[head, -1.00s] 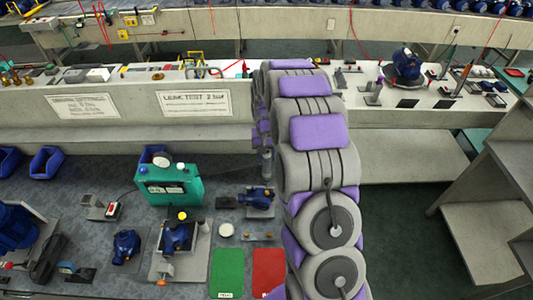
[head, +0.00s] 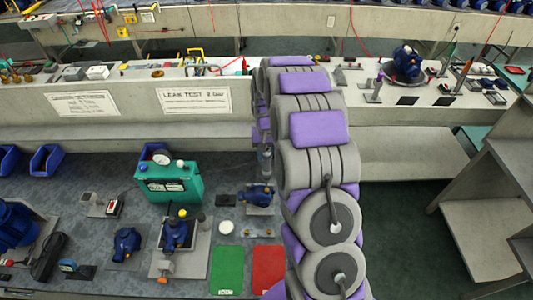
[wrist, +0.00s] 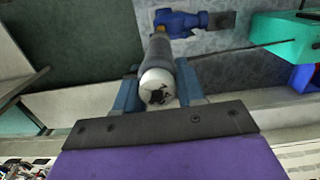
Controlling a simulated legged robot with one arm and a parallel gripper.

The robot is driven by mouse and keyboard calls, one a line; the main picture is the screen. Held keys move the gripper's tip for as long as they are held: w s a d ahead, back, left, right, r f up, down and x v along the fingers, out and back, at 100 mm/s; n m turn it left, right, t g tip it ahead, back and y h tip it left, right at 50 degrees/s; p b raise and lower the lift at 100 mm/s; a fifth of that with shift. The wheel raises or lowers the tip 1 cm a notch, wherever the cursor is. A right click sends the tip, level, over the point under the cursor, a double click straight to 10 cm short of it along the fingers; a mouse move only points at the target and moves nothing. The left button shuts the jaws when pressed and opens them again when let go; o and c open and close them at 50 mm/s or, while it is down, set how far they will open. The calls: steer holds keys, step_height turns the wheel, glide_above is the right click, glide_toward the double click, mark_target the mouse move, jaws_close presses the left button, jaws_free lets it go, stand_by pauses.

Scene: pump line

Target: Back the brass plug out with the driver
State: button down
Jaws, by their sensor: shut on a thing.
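The driver is a grey cylinder with a pale rounded end (wrist: 157,86). My gripper (wrist: 159,90) is shut on it, a blue finger on each side. In the head view the driver (head: 265,160) hangs below my gripper, above a blue pump body (head: 257,195) on a small grey plate. The wrist view also shows the blue pump body (wrist: 176,22) beyond the driver's far end.
A green tester box (head: 168,182) stands left of the pump. Another blue pump (head: 178,232) sits on a pale plate. A green mat (head: 227,268) and a red mat (head: 268,265) lie in front. A long bench (head: 200,100) runs behind.

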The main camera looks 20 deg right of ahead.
steer(key=shift+f, duration=0.45)
stand_by(0.6)
steer(key=shift+s+a+f, duration=0.1)
steer(key=shift+s+f, duration=0.05)
steer(key=shift+s, duration=0.15)
stand_by(1.4)
steer(key=shift+s+a+p, duration=0.2)
steer(key=shift+s, duration=0.25)
steer(key=shift+s+a+p, duration=0.15)
steer(key=shift+s+a, duration=0.05)
steer(key=shift+s, duration=0.25)
stand_by(4.2)
